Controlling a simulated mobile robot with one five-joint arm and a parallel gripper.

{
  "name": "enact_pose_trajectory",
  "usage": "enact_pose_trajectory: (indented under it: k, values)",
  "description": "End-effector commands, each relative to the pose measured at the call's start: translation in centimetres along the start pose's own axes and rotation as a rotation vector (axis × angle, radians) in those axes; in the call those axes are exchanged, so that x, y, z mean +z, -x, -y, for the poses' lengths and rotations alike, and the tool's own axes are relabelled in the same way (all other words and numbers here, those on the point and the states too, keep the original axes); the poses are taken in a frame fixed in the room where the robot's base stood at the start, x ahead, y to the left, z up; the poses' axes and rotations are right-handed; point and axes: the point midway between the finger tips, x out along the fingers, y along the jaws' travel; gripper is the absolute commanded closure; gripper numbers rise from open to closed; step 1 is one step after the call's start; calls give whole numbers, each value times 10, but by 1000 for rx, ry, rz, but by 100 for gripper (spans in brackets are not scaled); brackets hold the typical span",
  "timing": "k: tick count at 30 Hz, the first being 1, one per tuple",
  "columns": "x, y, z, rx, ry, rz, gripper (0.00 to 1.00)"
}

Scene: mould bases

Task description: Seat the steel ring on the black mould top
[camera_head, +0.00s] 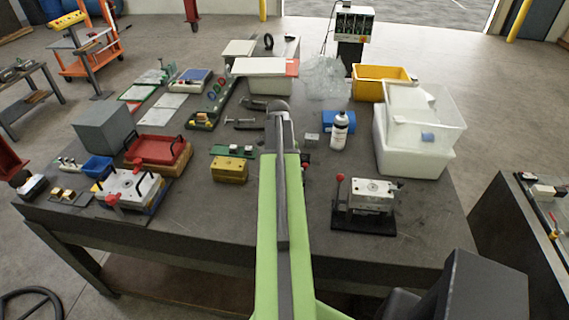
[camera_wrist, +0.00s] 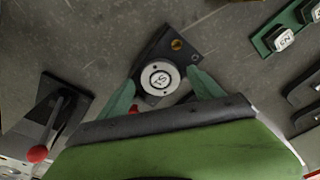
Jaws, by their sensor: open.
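In the wrist view a round, pale steel piece (camera_wrist: 159,78), marked with a dark circle and characters, lies on a dark block (camera_wrist: 176,44) with a brass spot. I cannot tell whether the dark block is the black mould top. My gripper (camera_wrist: 161,79) is open, its two green fingers on either side of the round piece, with no clear grip on it. In the head view my green arm hides the gripper and most of this spot.
A press with a red-knobbed lever (camera_head: 365,197) stands right of my arm. A yellow block (camera_head: 229,170) and a green strip (camera_head: 233,151) lie left. A white bottle (camera_head: 339,130) and white bins (camera_head: 410,155) stand farther right.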

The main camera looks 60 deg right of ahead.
Motion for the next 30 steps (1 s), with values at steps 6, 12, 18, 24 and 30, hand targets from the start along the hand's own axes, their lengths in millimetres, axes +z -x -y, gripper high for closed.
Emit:
enact_pose_trajectory:
  k: [6,12,18,24,30]
  values:
    - [-1,27,0,0,0,0,24]
    - [-1,71,0,0,0,0,24]
    - [-1,116,0,0,1,0,24]
    - [-1,158,0,0,1,0,24]
    - [0,175,0,0,1,0,24]
